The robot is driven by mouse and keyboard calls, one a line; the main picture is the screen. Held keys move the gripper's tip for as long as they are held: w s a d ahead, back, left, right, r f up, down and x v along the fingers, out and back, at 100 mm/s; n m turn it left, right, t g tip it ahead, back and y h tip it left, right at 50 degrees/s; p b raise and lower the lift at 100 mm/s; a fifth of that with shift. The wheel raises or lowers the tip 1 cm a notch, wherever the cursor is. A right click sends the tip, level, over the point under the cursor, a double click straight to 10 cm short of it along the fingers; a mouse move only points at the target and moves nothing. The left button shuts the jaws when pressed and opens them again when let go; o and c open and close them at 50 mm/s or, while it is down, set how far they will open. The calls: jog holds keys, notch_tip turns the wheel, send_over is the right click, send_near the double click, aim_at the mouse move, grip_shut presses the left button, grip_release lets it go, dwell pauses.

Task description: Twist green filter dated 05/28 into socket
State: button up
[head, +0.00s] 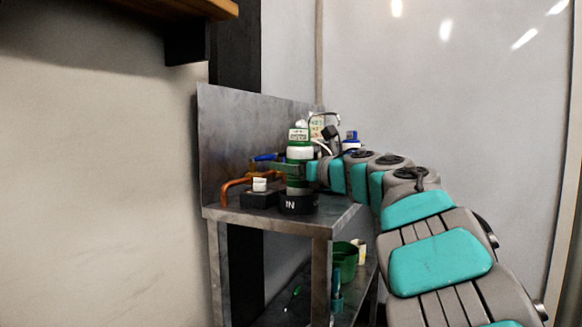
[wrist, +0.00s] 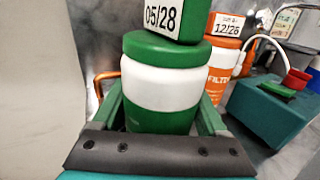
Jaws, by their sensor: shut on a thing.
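The green filter (head: 299,153) has a white band and a label that reads 05/28 in the wrist view (wrist: 163,84). It stands upright just above or in a black round socket (head: 299,204) marked IN; I cannot tell whether it is fully seated. My gripper (head: 296,170) is shut around the filter's lower body, with a finger on each side in the wrist view (wrist: 166,118). The filter's bottom end is hidden in the wrist view.
An orange filter (wrist: 222,65) labelled 12/26 stands behind at right, near a teal box (wrist: 268,108). An orange pipe (head: 232,183) and a black block (head: 260,199) with a white knob are left of the socket. The metal shelf (head: 335,219) has its front edge close by.

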aim_at(290, 136)
jog(key=shift+f, duration=0.1)
jog(key=o, duration=1.3)
jog(key=shift+r, duration=0.2)
jog(key=shift+r+p, duration=2.8)
jog(key=shift+r, duration=0.6)
